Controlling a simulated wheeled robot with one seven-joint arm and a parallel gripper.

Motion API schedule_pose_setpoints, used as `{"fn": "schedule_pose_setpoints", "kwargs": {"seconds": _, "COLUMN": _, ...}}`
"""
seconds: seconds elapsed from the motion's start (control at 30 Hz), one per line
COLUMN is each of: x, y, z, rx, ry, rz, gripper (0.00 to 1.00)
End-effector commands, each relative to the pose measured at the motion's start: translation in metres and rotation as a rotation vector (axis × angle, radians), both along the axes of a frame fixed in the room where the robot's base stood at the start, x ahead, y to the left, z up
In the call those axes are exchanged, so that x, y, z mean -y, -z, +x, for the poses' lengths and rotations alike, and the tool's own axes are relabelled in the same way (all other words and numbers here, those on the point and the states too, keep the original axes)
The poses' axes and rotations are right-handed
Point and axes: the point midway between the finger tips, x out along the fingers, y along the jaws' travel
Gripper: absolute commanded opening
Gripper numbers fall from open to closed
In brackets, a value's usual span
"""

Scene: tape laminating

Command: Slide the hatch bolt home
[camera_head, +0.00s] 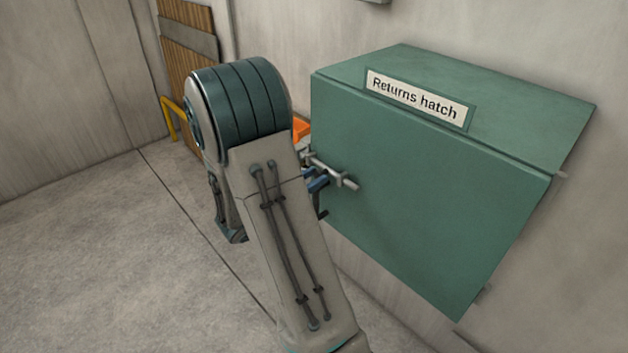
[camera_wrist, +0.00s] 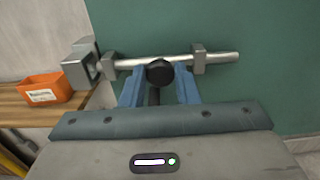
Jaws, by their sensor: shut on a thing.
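The green returns hatch (camera_head: 430,190) is closed on the wall box in the head view; its panel also fills the back of the wrist view (camera_wrist: 270,100). A silver bolt rod (camera_wrist: 222,57) runs level across it through two grey guides. A grey block-shaped keeper (camera_wrist: 80,66) stands just left of the left guide. I cannot tell whether the rod's left end is inside it. My gripper (camera_wrist: 160,76) has its blue fingers shut on the bolt's black knob (camera_wrist: 159,71), between the guides. In the head view my arm partly hides the bolt (camera_head: 338,176).
An orange bin (camera_wrist: 45,88) sits on a wooden shelf (camera_wrist: 30,108) left of the hatch. A yellow rail (camera_head: 170,117) and a slatted wooden panel (camera_head: 188,50) stand at the back left. The floor (camera_head: 100,240) at left is clear.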

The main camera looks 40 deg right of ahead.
Motion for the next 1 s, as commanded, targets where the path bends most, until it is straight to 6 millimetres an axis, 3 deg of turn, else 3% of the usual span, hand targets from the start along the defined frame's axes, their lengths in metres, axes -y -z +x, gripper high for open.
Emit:
{"fn": "schedule_pose_setpoints", "kwargs": {"seconds": 0.2, "x": -0.003, "y": 0.0, "z": 0.03, "rx": 0.004, "ry": -0.003, "rz": -0.002, "gripper": 0.0}}
{"fn": "schedule_pose_setpoints", "kwargs": {"seconds": 0.57, "x": -0.004, "y": -0.001, "z": 0.037, "rx": 0.004, "ry": -0.007, "rz": -0.001, "gripper": 0.0}}
{"fn": "schedule_pose_setpoints", "kwargs": {"seconds": 0.6, "x": -0.004, "y": -0.001, "z": 0.037, "rx": 0.004, "ry": -0.008, "rz": -0.001, "gripper": 0.36}}
{"fn": "schedule_pose_setpoints", "kwargs": {"seconds": 0.67, "x": -0.004, "y": -0.001, "z": 0.037, "rx": 0.004, "ry": -0.008, "rz": -0.001, "gripper": 0.49}}
{"fn": "schedule_pose_setpoints", "kwargs": {"seconds": 1.0, "x": -0.007, "y": 0.0, "z": 0.035, "rx": 0.003, "ry": -0.004, "rz": 0.0, "gripper": 0.49}}
